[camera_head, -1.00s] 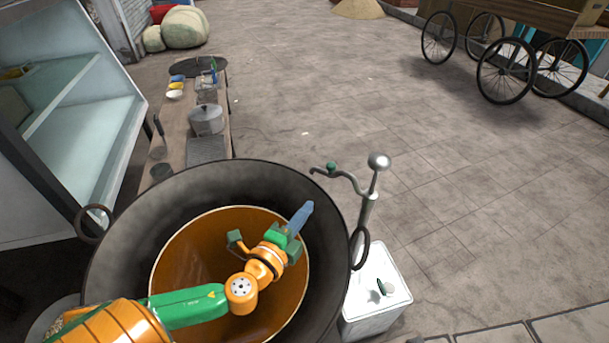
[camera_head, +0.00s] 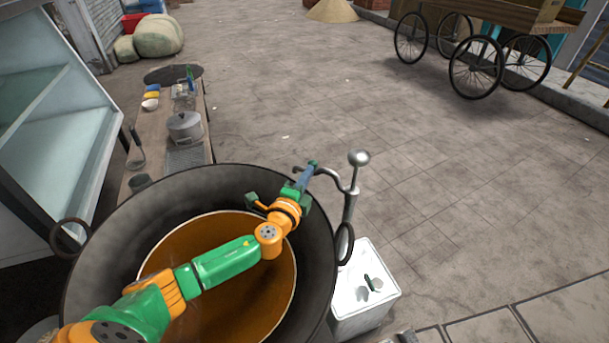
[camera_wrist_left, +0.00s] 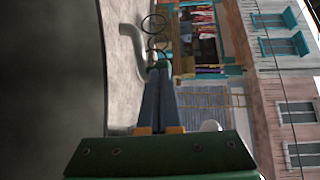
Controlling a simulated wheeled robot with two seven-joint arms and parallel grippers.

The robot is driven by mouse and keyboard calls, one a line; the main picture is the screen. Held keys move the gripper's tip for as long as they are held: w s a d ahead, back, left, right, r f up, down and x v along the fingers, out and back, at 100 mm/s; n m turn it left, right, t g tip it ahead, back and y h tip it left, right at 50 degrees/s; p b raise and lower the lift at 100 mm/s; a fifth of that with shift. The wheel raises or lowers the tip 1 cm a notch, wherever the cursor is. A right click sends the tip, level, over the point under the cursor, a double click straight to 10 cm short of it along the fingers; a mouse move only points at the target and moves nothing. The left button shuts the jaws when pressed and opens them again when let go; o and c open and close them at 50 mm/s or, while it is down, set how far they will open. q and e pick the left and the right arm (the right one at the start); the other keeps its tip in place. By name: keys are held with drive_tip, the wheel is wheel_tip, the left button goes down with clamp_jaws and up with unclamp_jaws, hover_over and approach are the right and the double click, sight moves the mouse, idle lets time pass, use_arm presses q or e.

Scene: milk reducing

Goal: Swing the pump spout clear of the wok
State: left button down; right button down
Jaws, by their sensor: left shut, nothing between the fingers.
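The wok (camera_head: 318,235) is large and dark, with orange-brown liquid inside. The pump (camera_head: 350,207) stands at its right rim, a grey column with a round knob on top. My right gripper is not in view.
A white box (camera_head: 365,290) stands right of the wok below the pump. A narrow table (camera_head: 165,160) with a pot (camera_head: 184,128) and bowls is behind left, beside a glass cabinet (camera_head: 60,130). A wheeled cart (camera_head: 480,40) is far back right. The paving between is open.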

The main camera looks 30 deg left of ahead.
use_arm(q)
drive_tip(key=shift+s+a, duration=0.1)
drive_tip(key=shift+s, duration=0.05)
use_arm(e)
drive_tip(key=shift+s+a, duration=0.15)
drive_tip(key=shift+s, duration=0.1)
